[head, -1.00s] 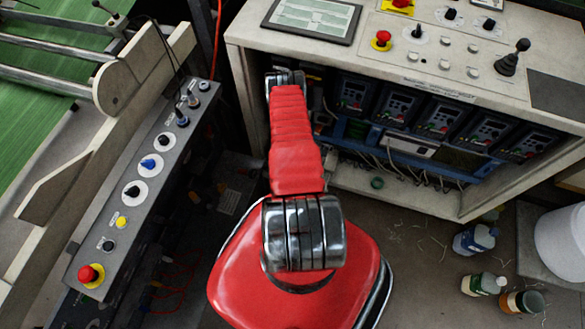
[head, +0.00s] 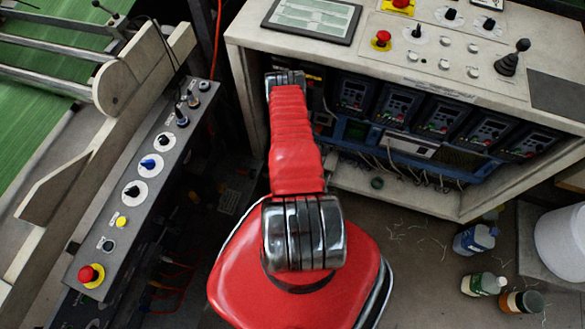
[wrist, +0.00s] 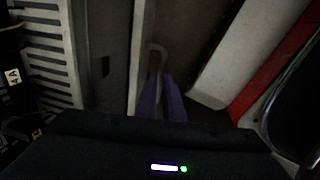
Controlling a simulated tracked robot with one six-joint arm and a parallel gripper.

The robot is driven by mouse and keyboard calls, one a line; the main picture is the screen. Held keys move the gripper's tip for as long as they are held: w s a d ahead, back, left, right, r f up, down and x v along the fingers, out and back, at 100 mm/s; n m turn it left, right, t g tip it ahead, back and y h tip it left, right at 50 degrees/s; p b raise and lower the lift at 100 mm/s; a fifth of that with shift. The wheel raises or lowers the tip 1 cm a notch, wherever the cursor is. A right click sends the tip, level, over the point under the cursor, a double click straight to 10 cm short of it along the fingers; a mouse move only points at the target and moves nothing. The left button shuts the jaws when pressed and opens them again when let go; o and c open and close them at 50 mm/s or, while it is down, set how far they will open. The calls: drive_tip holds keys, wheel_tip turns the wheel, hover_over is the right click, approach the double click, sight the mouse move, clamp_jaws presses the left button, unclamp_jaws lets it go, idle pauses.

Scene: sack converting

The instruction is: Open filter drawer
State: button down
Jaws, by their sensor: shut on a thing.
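In the wrist view, the two dark purple fingers of my gripper (wrist: 161,90) are close together around a thin bent handle (wrist: 158,48). The handle's curved end shows just beyond the fingertips; the rest is hidden between and under them. The handle is beside a pale upright edge (wrist: 142,40) of a grey-brown panel, which appears to be part of the filter drawer. How far the drawer stands out cannot be told. In the head view, my red arm hides the gripper and the handle.
In the wrist view, a slatted grille (wrist: 46,45) is at left and a red strip (wrist: 268,75) at right. In the head view, a control cabinet (head: 345,185) stands ahead, a button console (head: 140,190) at left, and several bottles (head: 483,284) on the floor at right.

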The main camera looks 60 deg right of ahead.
idle(0.8)
drive_tip(key=shift+s+a, duration=0.2)
drive_tip(key=shift+a, duration=0.6)
drive_tip(key=c, duration=2.2)
unclamp_jaws()
drive_tip(key=shift+r, duration=0.15)
drive_tip(key=r, duration=0.4)
drive_tip(key=a+r, duration=0.1)
drive_tip(key=r, duration=0.4)
drive_tip(key=a+r, duration=0.1)
drive_tip(key=r, duration=0.3)
drive_tip(key=shift+s+a+r, duration=0.15)
drive_tip(key=shift+s+a, duration=0.05)
drive_tip(key=shift+s, duration=0.1)
